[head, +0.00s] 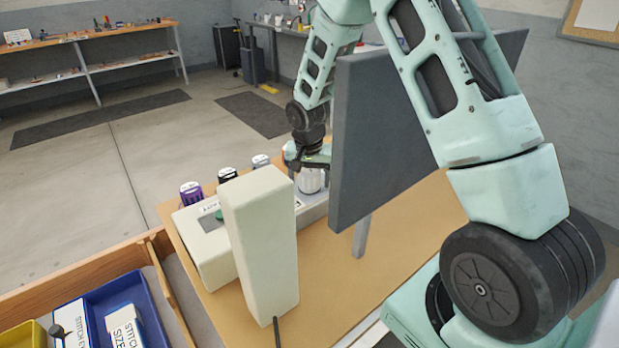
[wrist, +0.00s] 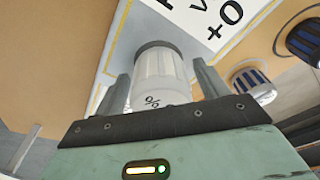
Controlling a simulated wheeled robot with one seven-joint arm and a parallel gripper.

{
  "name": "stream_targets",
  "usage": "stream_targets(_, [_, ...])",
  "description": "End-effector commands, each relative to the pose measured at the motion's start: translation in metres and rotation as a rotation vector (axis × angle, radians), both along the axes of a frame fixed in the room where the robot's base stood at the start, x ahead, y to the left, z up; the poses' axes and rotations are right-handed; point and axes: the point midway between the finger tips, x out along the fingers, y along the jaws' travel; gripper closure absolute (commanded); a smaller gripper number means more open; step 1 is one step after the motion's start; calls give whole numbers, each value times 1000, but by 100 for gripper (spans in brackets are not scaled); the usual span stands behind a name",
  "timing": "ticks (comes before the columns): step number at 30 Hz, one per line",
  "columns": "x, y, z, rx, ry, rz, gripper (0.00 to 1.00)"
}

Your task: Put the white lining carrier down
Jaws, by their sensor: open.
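The white lining carrier (head: 311,181), a pale cylinder with a grey end, stands under my gripper (head: 309,160) at the edge of a light grey block. In the wrist view the carrier (wrist: 158,78) shows a "%" mark and sits between the two fingers of my gripper (wrist: 163,71). The fingers are open, with a narrow gap visible on each side of it. A pale surface with a yellow line and black lettering (wrist: 215,22) lies beyond the carrier. Its contact with the surface under it is hard to see.
Other carriers, purple (head: 190,193), black-topped (head: 227,175) and pale (head: 261,161), stand in a row to the left. A tall cream block (head: 260,245) and a dark upright panel (head: 385,130) flank my gripper. A blue tray (head: 128,305) is at lower left.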

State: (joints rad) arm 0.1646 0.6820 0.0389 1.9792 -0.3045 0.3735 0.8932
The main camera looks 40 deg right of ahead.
Motion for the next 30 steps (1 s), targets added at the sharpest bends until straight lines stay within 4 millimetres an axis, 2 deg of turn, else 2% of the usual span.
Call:
stream_targets(4, [0, 0, 6, -1, -2, 0, 26])
stream_targets(7, [0, 1, 18, -1, -4, -1, 26])
stream_targets(15, [-7, 7, 74, 0, -6, 0, 26])
stream_targets(21, [-10, 10, 106, -1, -3, 0, 26])
stream_targets(25, [-12, 12, 117, -1, -1, 0, 26])
stream_targets(30, [-13, 12, 122, -1, 1, 0, 26])
